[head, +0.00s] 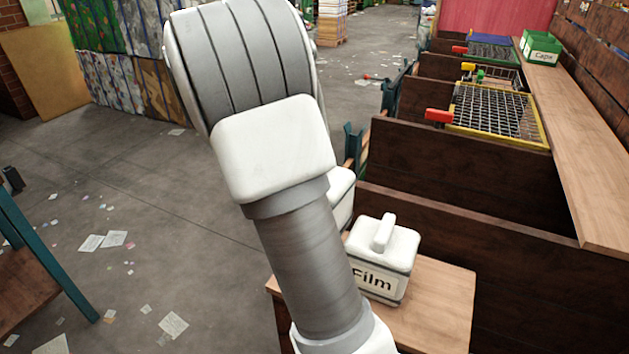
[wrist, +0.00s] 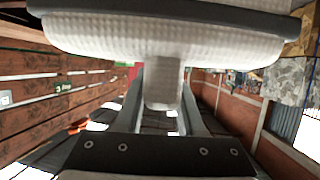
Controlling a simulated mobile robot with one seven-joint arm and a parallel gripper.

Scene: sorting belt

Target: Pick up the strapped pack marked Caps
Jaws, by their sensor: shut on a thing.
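My gripper (wrist: 163,92) is shut on the handle of a white strapped pack (wrist: 110,38) with a dark band. The pack fills the top of the wrist view, and no label shows on it. A green crate marked Caps (head: 545,42) stands on the ledge at the back right.
A long wooden ledge (head: 578,155) runs along the right above dark wooden bays (head: 455,170). Wire baskets (head: 495,108) with yellow and blue rims sit in the farther bays. A teal-legged table (head: 45,245) stands at the left. The floor between is open, with scattered papers.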

